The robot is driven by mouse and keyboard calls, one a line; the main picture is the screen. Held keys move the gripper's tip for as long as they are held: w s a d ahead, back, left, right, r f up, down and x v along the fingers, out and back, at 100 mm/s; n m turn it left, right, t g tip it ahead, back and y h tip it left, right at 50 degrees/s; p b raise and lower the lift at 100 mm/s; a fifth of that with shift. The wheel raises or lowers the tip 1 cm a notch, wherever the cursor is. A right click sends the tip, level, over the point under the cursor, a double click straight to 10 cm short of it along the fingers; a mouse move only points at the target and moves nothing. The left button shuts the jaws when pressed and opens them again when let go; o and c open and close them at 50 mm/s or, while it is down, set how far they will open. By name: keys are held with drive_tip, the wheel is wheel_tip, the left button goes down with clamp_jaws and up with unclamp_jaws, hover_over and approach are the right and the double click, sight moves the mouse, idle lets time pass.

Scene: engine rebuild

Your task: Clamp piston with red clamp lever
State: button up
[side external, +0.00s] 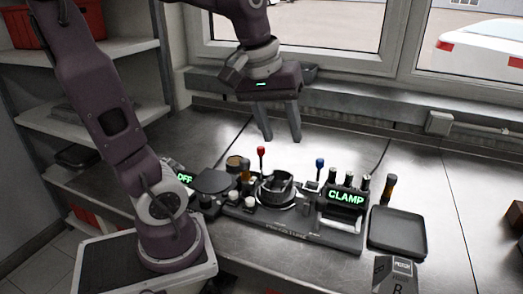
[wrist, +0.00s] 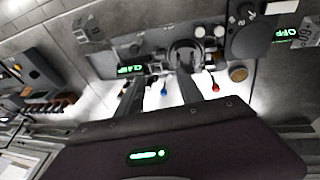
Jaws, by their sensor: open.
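The red clamp lever (side external: 261,151) stands upright at the back of the fixture, its red knob on top. In the wrist view its red knob (wrist: 215,87) shows just right of the right finger. A dark round part (side external: 280,183), apparently the piston, sits in the ring-shaped seat at the fixture's middle; it also shows in the wrist view (wrist: 186,50). My gripper (side external: 282,138) is open and empty, fingers pointing down, above and behind the fixture, apart from the lever. A green display reading CLAMP (side external: 346,196) is lit at the right of the fixture.
A blue-knobbed lever (side external: 320,163) stands right of the red one. Several dark cylinders stand behind the display. A black tray (side external: 398,231) lies at right. A green OFF display (side external: 184,178) is at left.

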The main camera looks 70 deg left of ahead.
drive_tip(key=w+a+f+n+g, duration=0.1)
drive_tip(key=w+a+f+n, duration=0.2)
drive_tip(key=a, duration=0.4)
drive_tip(key=w+a+f+n+g, duration=0.1)
drive_tip(key=w+a+f+n, duration=0.1)
drive_tip(key=a+n, duration=0.35)
drive_tip(key=n+g, duration=0.1)
drive_tip(key=n, duration=0.3)
hover_over(261, 147)
drive_tip(key=d, duration=0.1)
wheel_tip(261, 147, down, 4)
drive_tip(key=shift+d+r, duration=0.1)
drive_tip(key=shift+r, duration=0.05)
drive_tip(key=shift+n, duration=0.45)
drive_tip(key=f, duration=0.4)
drive_tip(key=a+f, duration=0.1)
drive_tip(key=f, duration=0.1)
drive_tip(key=shift+s+f, duration=0.1)
drive_tip(key=shift+f, duration=0.8)
clamp_jaws()
